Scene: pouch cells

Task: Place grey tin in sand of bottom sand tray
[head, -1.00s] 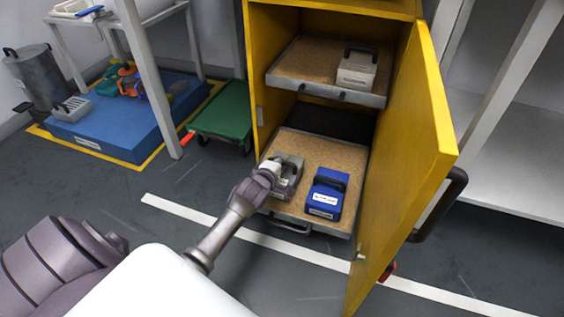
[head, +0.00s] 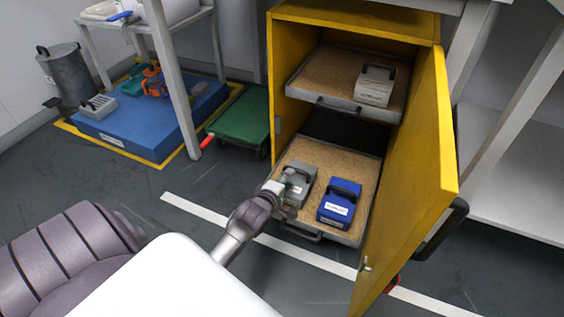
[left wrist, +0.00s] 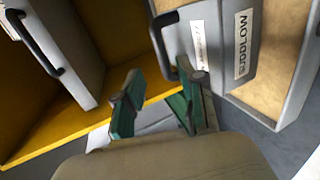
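The grey tin (head: 302,182) rests upright on the sand at the left side of the bottom sand tray (head: 345,239), which is pulled out of the yellow cabinet. In the left wrist view the tin (left wrist: 212,30) shows its dark handle and white labels. My left gripper (head: 277,188) is at the tin's front left in the head view. In the left wrist view its green fingers (left wrist: 160,78) are apart with nothing clearly between them; one fingertip is close to the tin, and I cannot tell whether it touches. My right gripper is not in view.
A blue tin (head: 339,203) stands right of the grey tin on the same sand. A light grey tin (head: 375,84) sits in the upper tray (head: 330,104). The open yellow door (head: 415,170) bounds the right. A green trolley (head: 243,118) stands left of the cabinet.

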